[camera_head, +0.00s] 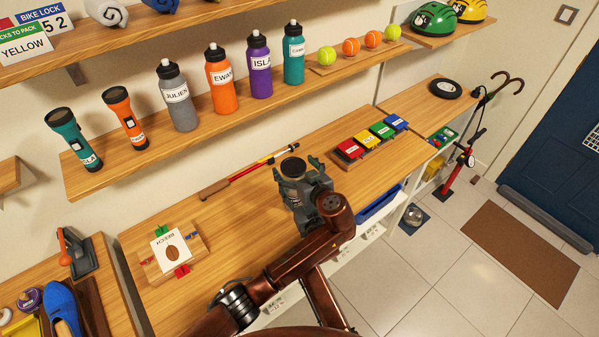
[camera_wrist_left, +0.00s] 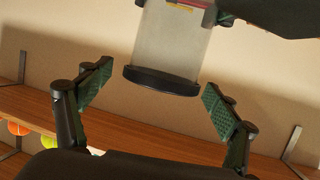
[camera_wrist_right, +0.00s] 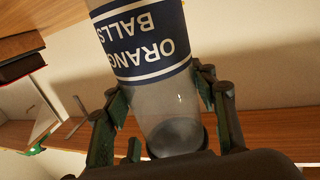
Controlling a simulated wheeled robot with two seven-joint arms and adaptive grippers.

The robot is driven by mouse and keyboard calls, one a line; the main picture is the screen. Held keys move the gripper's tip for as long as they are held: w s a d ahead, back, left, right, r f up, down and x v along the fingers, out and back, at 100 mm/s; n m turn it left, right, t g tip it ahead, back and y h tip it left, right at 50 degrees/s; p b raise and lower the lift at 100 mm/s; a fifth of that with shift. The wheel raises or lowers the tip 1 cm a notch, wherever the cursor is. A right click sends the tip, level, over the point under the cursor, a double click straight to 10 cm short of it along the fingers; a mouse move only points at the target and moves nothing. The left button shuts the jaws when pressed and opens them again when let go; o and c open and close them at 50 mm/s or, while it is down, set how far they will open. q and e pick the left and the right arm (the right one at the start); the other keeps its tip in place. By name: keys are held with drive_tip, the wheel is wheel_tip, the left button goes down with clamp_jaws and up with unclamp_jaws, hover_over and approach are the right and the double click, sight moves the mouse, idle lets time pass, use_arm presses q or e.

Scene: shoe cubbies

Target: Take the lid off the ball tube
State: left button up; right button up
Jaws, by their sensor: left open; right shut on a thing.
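The ball tube (camera_wrist_right: 148,60) is clear, with a dark blue label reading ORANGE BALLS upside down in the right wrist view. My right gripper (camera_wrist_right: 162,95) is shut on its clear part, one finger on each side. The lid (camera_wrist_left: 160,81) is a black cap on the tube's end in the left wrist view. My left gripper (camera_wrist_left: 157,93) is open, with a finger on either side of the lid and a gap at each side. In the head view the round dark lid (camera_head: 293,167) shows above my left gripper (camera_head: 297,182). My right gripper is mostly hidden there.
Below is a wooden shelf (camera_head: 245,222) with a thin red and yellow stick (camera_head: 262,170), a small block set with a BEECH card (camera_head: 171,249) and colored boxes (camera_head: 368,140). Bottles and flashlights line the shelf (camera_head: 205,130) behind.

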use_arm(q)
drive_tip(key=shift+w+a+f, duration=0.1)
drive_tip(key=shift+w+a, duration=0.05)
drive_tip(key=shift+w, duration=0.15)
drive_tip(key=c, duration=1.4)
drive_tip(key=shift+r, duration=0.25)
drive_tip(key=shift+r, duration=0.9)
